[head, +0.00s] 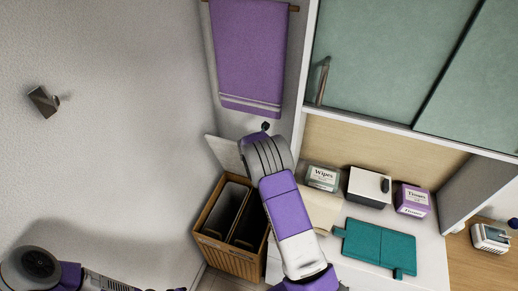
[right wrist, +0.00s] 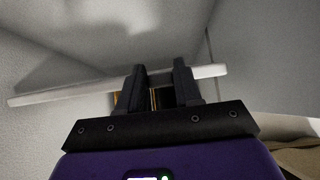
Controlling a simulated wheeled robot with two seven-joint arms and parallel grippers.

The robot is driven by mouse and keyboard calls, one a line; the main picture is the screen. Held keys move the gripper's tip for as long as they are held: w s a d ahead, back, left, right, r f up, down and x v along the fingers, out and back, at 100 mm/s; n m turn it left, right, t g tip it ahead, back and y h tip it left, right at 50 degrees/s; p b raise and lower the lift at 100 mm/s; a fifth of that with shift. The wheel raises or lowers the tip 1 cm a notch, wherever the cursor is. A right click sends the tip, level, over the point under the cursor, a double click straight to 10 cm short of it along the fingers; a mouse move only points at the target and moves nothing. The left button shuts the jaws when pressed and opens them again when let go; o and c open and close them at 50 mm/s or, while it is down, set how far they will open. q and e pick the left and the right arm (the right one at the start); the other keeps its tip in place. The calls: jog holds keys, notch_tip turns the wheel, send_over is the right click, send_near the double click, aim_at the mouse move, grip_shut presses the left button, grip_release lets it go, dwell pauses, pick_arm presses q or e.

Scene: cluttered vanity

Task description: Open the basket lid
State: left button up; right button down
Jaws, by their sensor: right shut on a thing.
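The wooden slatted basket (head: 230,257) stands on the floor against the wall, with two dark compartments showing inside. Its pale lid (head: 224,153) is raised at the back of the basket, steeply tilted. In the right wrist view the lid (right wrist: 70,93) is a thin white panel crossing behind and between the fingers. My right gripper (right wrist: 160,82) is shut on the lid, with a gap left between its two dark fingers. In the head view my right arm hides the gripper and the lid's right part. My left gripper is not in view; only parts of my left arm show at lower left.
A purple towel (head: 247,50) hangs above the basket. Green cabinet doors (head: 390,50) are above.

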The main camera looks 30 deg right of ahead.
jog(key=c, duration=0.8)
grip_release()
jog(key=shift+o, duration=0.2)
jog(key=v, duration=0.7)
jog(key=shift+s+b, duration=0.15)
jog(key=shift+b, duration=0.3)
jog(key=shift+a, duration=0.15)
